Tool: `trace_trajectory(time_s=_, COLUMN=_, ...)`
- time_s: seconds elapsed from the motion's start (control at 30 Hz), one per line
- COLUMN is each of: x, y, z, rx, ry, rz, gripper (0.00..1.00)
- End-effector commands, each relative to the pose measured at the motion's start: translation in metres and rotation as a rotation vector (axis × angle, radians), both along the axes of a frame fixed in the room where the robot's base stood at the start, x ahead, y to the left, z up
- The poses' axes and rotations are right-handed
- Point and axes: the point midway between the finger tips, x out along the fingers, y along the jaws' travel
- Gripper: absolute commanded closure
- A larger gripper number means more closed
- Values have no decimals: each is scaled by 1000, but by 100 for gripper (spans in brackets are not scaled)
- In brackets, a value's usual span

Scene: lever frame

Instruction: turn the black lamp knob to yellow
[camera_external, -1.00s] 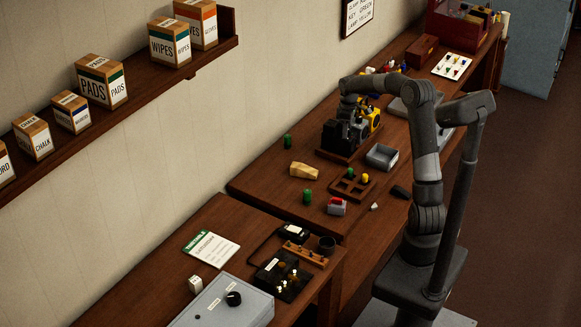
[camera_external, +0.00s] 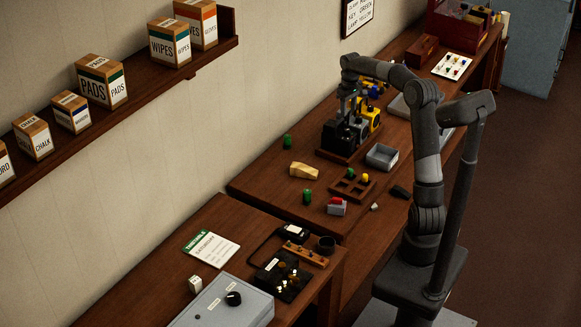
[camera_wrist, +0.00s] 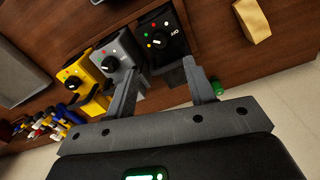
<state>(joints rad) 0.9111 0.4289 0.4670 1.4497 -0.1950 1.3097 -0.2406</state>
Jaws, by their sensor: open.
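The black lamp box (camera_wrist: 168,28) is at the top middle of the wrist view, with its dark knob (camera_wrist: 154,44) near its middle and small coloured dots on its face. The knob's exact setting is too small to tell. The black box (camera_external: 342,138) also shows in the outside view, at the near end of the row. My gripper (camera_wrist: 161,67) is open and empty, with its fingers apart from the box in the wrist view. In the outside view my gripper (camera_external: 346,106) hangs above the black box.
A grey box (camera_wrist: 120,55) and a yellow box (camera_wrist: 100,78), each with a knob, stand beside the black one. A tan wedge-shaped block (camera_wrist: 250,20), a green piece (camera_wrist: 217,87) and a grey tray (camera_external: 382,156) are nearby. The wall is close behind the row.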

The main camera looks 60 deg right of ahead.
Motion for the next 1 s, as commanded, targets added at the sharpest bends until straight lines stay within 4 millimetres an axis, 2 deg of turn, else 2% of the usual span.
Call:
trace_trajectory(time_s=0.03, x=1, y=1, z=11, rx=-4, ry=-3, rz=1, gripper=51)
trace_trajectory(time_s=0.1, x=-1, y=19, z=14, rx=-18, ry=-3, rz=17, gripper=51)
trace_trajectory(time_s=0.57, x=-17, y=106, z=37, rx=-109, ry=-25, rz=78, gripper=51)
trace_trajectory(time_s=1.0, x=-53, y=184, z=50, rx=-192, ry=-63, rz=130, gripper=51)
